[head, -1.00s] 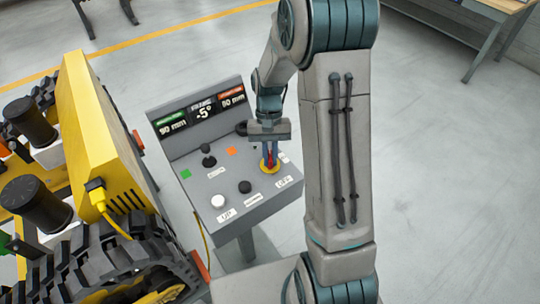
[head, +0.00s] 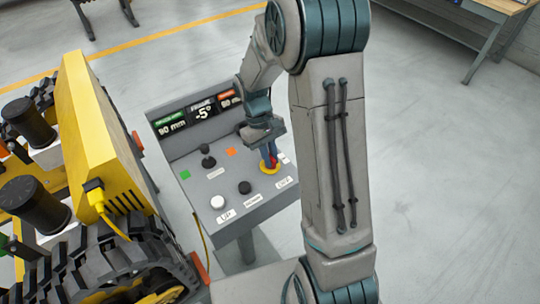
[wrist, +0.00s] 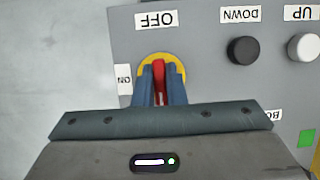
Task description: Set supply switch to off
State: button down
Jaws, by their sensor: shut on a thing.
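The supply switch is a red handle (wrist: 159,74) on a round yellow plate (wrist: 181,68), on the grey control panel (head: 207,188). My gripper (wrist: 159,92) is shut on the red handle, with one blue finger on each side of it. In the wrist view the handle's visible end points up the picture, toward the OFF label (wrist: 155,18). The ON label (wrist: 124,79) is left of the yellow plate. In the head view the red handle (head: 272,160) shows between my fingers, and part of the yellow plate (head: 268,170) shows around it.
A black button (wrist: 243,50) marked DOWN and a white button (wrist: 304,47) marked UP sit beside the switch. A black joystick (head: 208,160) stands further left. The panel's displays include -5° (head: 204,114). A yellow tracked carrier (head: 105,150) stands close on the left. Floor at right is clear.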

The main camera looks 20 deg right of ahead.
jog(key=shift+w, duration=0.1)
jog(key=c, duration=1.5)
grip_release()
jog(key=shift+r, duration=0.1)
jog(key=b+v, duration=0.1)
jog(key=v, duration=1.2)
jog(key=shift+r, duration=0.35)
jog(key=s+m+t, duration=0.1)
jog(key=s+t, duration=0.1)
jog(key=s, duration=0.4)
jog(key=s+d+r+m+t+y, duration=0.1)
jog(key=s+t, duration=0.2)
jog(key=s, duration=0.4)
jog(key=s+r+m+t, duration=0.1)
jog(key=s+t, duration=0.1)
jog(key=s, duration=0.4)
jog(key=shift+s+d+r+m+t, duration=0.15)
jog(key=shift+s+m+t, duration=0.1)
jog(key=shift+m+t, duration=0.05)
